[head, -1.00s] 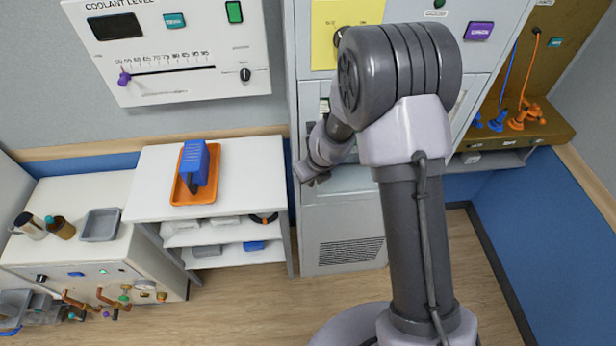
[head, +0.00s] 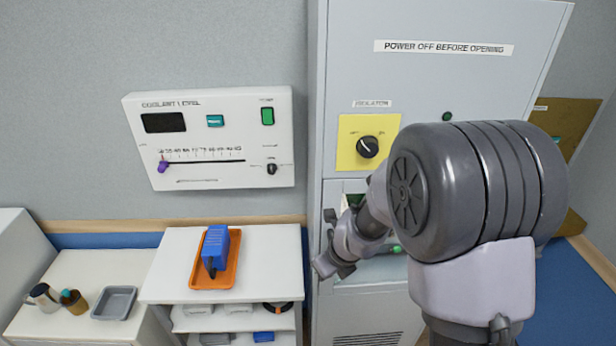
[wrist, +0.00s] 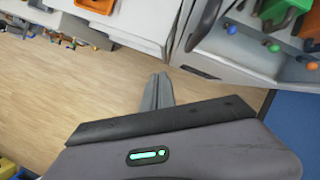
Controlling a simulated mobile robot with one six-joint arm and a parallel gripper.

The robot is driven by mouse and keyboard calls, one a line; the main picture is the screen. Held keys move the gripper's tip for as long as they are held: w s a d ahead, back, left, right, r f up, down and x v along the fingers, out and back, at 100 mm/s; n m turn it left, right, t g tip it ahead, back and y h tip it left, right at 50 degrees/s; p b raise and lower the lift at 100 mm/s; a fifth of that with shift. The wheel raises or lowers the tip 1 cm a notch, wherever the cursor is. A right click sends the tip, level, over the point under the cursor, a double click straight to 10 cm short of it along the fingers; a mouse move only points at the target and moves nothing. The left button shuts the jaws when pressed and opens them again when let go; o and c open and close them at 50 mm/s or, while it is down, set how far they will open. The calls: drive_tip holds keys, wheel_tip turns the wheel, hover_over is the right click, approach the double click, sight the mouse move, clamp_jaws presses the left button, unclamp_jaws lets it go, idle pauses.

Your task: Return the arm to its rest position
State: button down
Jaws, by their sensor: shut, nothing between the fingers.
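My arm (head: 470,190) is folded in front of the grey cabinet at the right of the head view. Its wrist (head: 360,235) points left and down, beside the cabinet's open compartment. My gripper (wrist: 158,92) shows in the wrist view with its two grey fingers together and nothing between them. It hangs over open wooden floor, apart from any object. The fingertips are hard to make out in the head view.
A grey cabinet (head: 420,85) with a yellow isolator panel (head: 352,133) stands behind my arm. A white shelf unit (head: 165,265) to the left bears an orange tray (head: 230,277) with a blue device (head: 215,250). The coolant panel (head: 215,177) hangs above.

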drive_tip(key=s+d+f+n+t+b, duration=0.1)
drive_tip(key=s+f+n+b, duration=0.2)
drive_tip(key=s+n+b, duration=0.9)
drive_tip(key=s+d+f+n+b, duration=0.2)
drive_tip(key=s+f+n+b, duration=0.1)
drive_tip(key=s+n+b, duration=0.8)
drive_tip(key=n+b, duration=0.1)
drive_tip(key=b, duration=0.2)
drive_tip(key=shift+s+f+n+t, duration=0.25)
drive_tip(key=shift+s+n+t, duration=0.15)
